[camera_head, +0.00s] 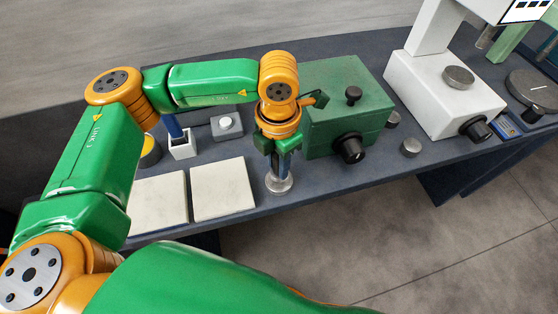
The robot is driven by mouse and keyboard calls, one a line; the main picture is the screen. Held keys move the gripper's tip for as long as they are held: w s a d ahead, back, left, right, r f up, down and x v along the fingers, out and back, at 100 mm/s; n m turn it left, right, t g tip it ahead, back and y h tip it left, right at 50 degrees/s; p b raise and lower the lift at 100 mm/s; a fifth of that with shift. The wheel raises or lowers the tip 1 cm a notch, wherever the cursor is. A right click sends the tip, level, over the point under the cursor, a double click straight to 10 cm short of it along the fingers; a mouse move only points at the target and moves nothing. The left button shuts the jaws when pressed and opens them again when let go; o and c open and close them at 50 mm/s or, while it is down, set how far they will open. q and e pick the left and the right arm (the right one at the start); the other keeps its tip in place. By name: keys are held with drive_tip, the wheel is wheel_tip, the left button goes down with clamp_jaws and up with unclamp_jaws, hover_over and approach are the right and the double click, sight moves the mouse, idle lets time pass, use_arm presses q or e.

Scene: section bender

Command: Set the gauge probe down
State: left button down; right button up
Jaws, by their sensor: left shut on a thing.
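My left gripper (279,146) points down over the front part of the bench, left of the green box. It is shut on the gauge probe (283,167), a slim bluish-grey upright piece. The gripper hides its upper part. Its lower end meets a round grey metal disc (279,185) near the bench's front edge; I cannot tell whether it rests on the disc or is just above it. My right gripper is not in view.
Two pale square plates (223,188) lie left of the probe. Behind them are a white holder (183,150) with a blue piece and a small grey block with a knob (227,126). The green box (345,105) with black knobs stands close right. A white machine (440,95) stands further right.

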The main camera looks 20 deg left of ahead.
use_arm(q)
wheel_tip(320, 180, down, 2)
drive_tip(key=shift+w, duration=0.1)
drive_tip(key=shift+f, duration=0.25)
drive_tip(key=c, duration=0.6)
unclamp_jaws()
drive_tip(key=shift+r, duration=0.1)
drive_tip(key=shift+c, duration=0.2)
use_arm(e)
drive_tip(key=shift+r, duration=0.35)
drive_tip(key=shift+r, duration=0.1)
use_arm(q)
drive_tip(key=shift+r, duration=0.4)
wheel_tip(320, 180, up, 12)
drive_tip(key=shift+f+b, duration=0.2)
drive_tip(key=shift+b, duration=0.8)
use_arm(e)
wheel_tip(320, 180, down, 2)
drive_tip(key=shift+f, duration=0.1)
